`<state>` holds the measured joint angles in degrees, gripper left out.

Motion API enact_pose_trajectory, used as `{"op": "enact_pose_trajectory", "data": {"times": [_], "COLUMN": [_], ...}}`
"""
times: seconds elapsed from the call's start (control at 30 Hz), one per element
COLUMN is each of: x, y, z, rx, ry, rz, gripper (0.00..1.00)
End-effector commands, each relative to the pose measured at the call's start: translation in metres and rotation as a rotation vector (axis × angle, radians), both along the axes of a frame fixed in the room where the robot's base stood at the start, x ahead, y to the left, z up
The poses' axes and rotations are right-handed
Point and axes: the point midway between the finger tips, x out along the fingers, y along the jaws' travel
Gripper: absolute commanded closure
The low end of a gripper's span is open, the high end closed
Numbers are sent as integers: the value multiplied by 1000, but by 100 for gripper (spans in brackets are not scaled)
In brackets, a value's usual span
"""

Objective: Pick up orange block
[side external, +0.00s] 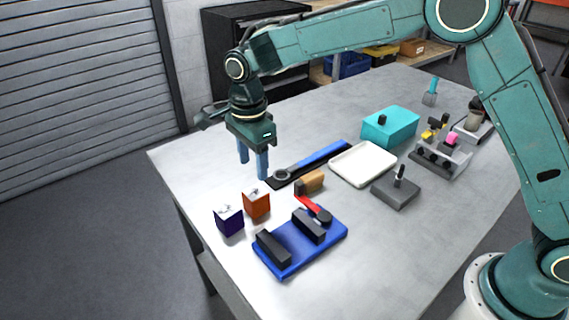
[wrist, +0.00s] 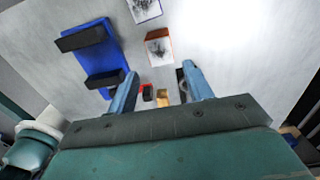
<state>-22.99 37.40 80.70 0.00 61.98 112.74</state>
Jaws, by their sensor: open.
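The orange block (side external: 257,205) stands on the grey table, just right of and behind a dark blue block (side external: 229,219) in the side view. In the wrist view the orange block (wrist: 159,47) lies beyond the fingertips, with a pale top bearing a dark mark. The dark blue block (wrist: 144,9) is cut by the top edge there. My gripper (side external: 252,172) is open and empty, fingers pointing down, above the table and behind the orange block in the side view. Its two blue fingers (wrist: 161,73) show apart in the wrist view, with the orange block ahead between their lines.
A blue fixture (side external: 290,262) with black bars sits in front of the orange block. A red-handled tool (side external: 316,209), a tan block (side external: 310,181), a black-and-blue tool (side external: 315,163) and a white tray (side external: 363,164) lie to the right. The table's left corner is clear.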

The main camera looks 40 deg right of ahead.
Motion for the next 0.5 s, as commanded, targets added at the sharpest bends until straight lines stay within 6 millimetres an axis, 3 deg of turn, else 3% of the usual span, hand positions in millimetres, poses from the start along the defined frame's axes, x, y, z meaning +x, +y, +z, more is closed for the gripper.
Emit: {"op": "enact_pose_trajectory", "data": {"times": [0.5], "x": [-1], "y": [0], "z": [-17], "rx": [0], "ry": [1], "rz": [2], "gripper": [49]}}
